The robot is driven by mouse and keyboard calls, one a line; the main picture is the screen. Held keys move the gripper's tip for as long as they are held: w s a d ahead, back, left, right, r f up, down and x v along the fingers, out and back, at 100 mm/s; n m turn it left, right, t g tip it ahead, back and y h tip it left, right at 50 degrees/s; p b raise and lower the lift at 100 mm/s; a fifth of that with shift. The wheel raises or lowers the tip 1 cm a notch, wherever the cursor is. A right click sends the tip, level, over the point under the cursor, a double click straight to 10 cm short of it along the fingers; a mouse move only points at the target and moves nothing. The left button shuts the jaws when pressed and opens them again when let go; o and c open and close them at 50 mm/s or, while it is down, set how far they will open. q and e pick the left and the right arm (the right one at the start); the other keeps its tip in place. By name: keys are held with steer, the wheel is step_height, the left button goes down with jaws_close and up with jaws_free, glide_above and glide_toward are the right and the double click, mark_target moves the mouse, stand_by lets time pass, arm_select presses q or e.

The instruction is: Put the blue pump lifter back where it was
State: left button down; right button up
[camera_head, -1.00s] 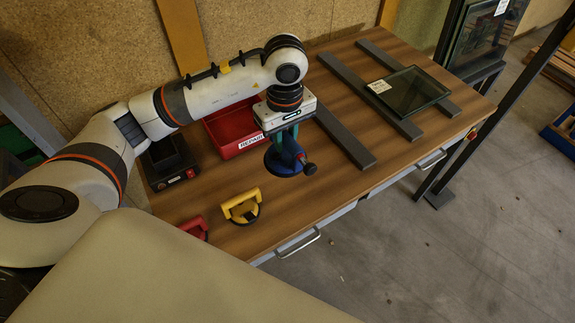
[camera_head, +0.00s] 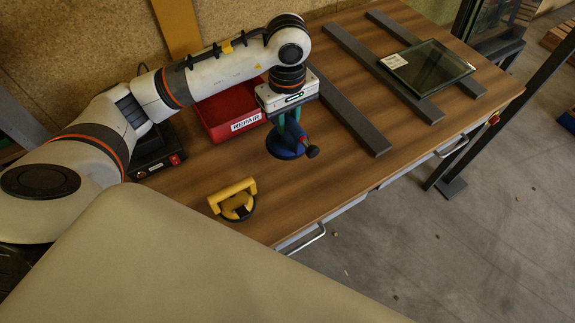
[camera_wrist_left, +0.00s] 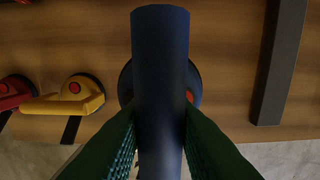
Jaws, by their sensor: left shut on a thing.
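The blue pump lifter (camera_head: 285,148) hangs under my left gripper (camera_head: 290,122) in the head view, over the wooden bench. Its round suction disc faces down and a dark pump knob sticks out to the right. I cannot tell for sure whether the disc touches the bench top. In the left wrist view, the lifter's dark blue handle (camera_wrist_left: 160,70) runs between the green fingers of my left gripper (camera_wrist_left: 160,135), which are shut on it. Part of the disc shows behind the handle. My right gripper is not in view.
A yellow lifter (camera_head: 235,203) stands near the bench's front edge; a red one (camera_wrist_left: 14,92) shows left of it in the wrist view. A red REPAIR bin (camera_head: 225,112) is behind my gripper. Grey rails (camera_head: 347,110) lie right, with a glass pane (camera_head: 428,66) across two.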

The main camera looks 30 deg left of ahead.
mark_target(287, 136)
arm_select(q)
step_height(287, 136, down, 6)
steer(key=shift+s+r+p, duration=0.1)
steer(key=shift+r+p, duration=0.15)
steer(key=shift+p, duration=0.25)
step_height(287, 136, down, 4)
steer(key=shift+f+p, duration=0.1)
steer(key=shift+p, duration=0.25)
steer(key=shift+f, duration=0.1)
steer(key=shift+f, duration=0.1)
steer(key=c, duration=1.2)
jaws_free()
